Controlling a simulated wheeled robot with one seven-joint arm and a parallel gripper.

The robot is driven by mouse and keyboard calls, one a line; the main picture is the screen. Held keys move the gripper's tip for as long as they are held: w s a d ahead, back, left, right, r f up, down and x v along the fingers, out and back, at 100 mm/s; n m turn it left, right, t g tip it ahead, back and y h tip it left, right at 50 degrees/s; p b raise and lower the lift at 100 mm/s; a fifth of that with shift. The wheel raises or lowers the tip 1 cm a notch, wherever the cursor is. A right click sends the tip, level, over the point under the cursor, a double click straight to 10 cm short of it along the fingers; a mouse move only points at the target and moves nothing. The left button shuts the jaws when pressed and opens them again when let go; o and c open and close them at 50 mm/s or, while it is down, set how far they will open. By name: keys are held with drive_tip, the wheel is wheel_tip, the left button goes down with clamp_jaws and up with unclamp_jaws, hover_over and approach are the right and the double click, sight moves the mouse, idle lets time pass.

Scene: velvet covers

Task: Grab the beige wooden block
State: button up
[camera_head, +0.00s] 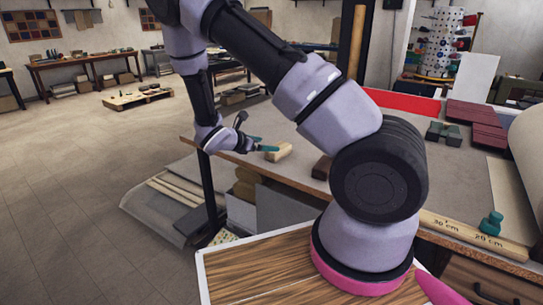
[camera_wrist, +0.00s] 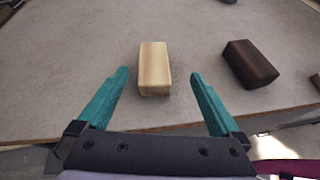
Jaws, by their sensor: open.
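The beige wooden block (camera_wrist: 153,70) lies on the grey table top near its front edge. In the head view the beige block (camera_head: 279,152) is at the left end of the table. My gripper (camera_wrist: 158,80) is open, with its two teal fingers on either side of the block's near end and a gap to each. In the head view my gripper (camera_head: 262,146) is beside the block at the table's edge. Nothing is between the fingers' grip surfaces in contact that I can see.
A dark brown block (camera_wrist: 250,63) lies right of the beige one; it also shows in the head view (camera_head: 322,168). A wooden ruler strip (camera_head: 472,233) with a teal piece (camera_head: 491,223) runs along the front edge. Dark red stacks (camera_head: 471,112) lie at the back. Table beyond the beige block is clear.

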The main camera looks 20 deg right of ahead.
drive_tip(key=shift+w+a+f+n+t, duration=0.25)
drive_tip(key=shift+a+f+n+t, duration=0.25)
drive_tip(key=shift+f+n, duration=0.3)
drive_tip(key=shift+w+d+f, duration=0.15)
drive_tip(key=x, duration=0.4)
drive_tip(key=shift+w+d+f, duration=0.1)
drive_tip(key=shift+d+f, duration=0.05)
drive_tip(key=shift+d, duration=0.05)
drive_tip(key=x, duration=0.5)
drive_tip(key=shift+d+f, duration=0.2)
drive_tip(key=shift+d, duration=0.1)
drive_tip(key=shift+r, duration=0.1)
drive_tip(key=c, duration=1.5)
